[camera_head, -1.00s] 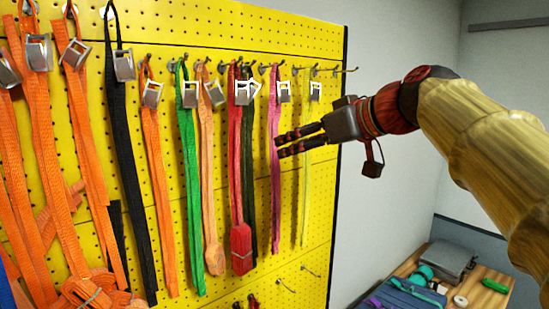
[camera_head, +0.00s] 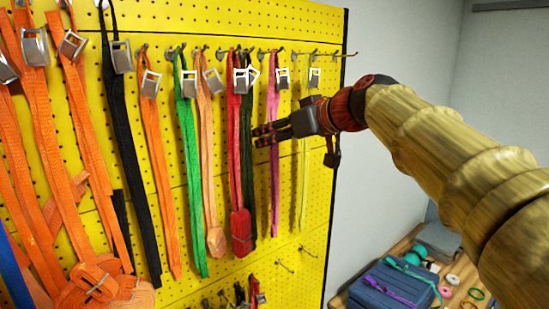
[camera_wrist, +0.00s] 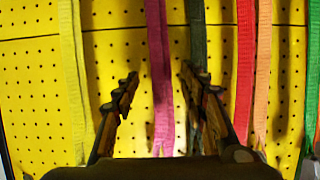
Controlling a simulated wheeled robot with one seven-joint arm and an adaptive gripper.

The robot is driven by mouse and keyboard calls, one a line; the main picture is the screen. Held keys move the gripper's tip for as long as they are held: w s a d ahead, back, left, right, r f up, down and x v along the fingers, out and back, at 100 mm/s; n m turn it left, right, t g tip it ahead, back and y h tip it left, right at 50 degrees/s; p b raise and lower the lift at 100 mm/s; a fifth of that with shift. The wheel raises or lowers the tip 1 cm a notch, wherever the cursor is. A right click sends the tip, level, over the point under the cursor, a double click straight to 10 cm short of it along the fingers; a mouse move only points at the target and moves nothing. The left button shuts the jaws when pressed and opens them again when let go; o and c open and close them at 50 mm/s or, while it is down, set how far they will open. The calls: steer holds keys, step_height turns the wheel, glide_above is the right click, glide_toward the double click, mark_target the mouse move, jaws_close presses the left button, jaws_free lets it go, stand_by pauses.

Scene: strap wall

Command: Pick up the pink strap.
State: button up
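The pink strap (camera_head: 274,190) hangs from a hook on the yellow pegboard by a silver buckle. In the head view my gripper (camera_head: 256,136) reaches across the strap's middle from the right, and its fingers cover a short part of it. In the wrist view the pink strap (camera_wrist: 157,55) runs down between the two fingertips of my gripper (camera_wrist: 159,76). The fingers are apart, with space on both sides of the strap. I cannot tell how much depth separates the fingertips from the strap.
A dark green strap (camera_wrist: 197,35) hangs close behind the right finger in the wrist view. A pale yellow strap (camera_head: 304,190) hangs right of the pink one, and a red strap (camera_head: 235,150) hangs left. A table with a blue case (camera_head: 385,297) stands at lower right.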

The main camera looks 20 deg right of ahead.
steer(key=shift+w, duration=0.1)
steer(key=shift+c, duration=1.2)
steer(key=c, duration=0.7)
jaws_close()
